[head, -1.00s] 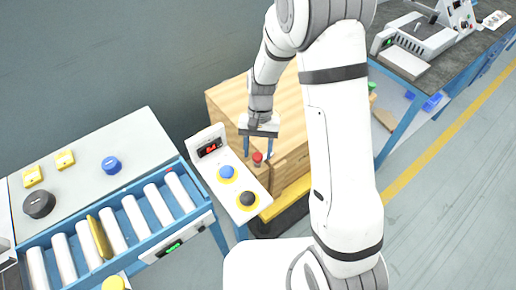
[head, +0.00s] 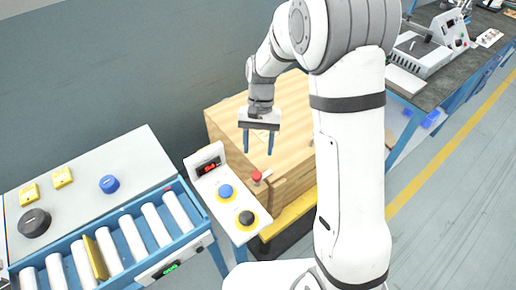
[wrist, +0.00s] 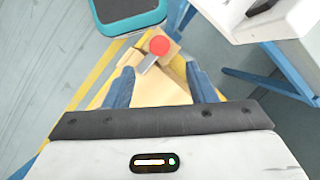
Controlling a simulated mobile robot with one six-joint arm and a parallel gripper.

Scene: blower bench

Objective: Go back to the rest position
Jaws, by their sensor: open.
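My gripper (head: 258,142) is open and empty in the head view, with its two blue fingers pointing down over the wooden box (head: 222,124). The red knob (head: 256,176) stands at the near edge of the box, below and apart from the fingers. In the wrist view my gripper (wrist: 160,88) has its fingers spread wide, with nothing between them. The red knob (wrist: 159,46) shows beyond the fingertips there, on a grey metal piece.
A control panel (head: 208,192) with a blue and a black button stands left of the box. A roller conveyor (head: 130,238) and a pale table (head: 85,158) lie further left. A dark workbench (head: 452,62) with machines is at the right. Open floor (head: 455,190) lies below it.

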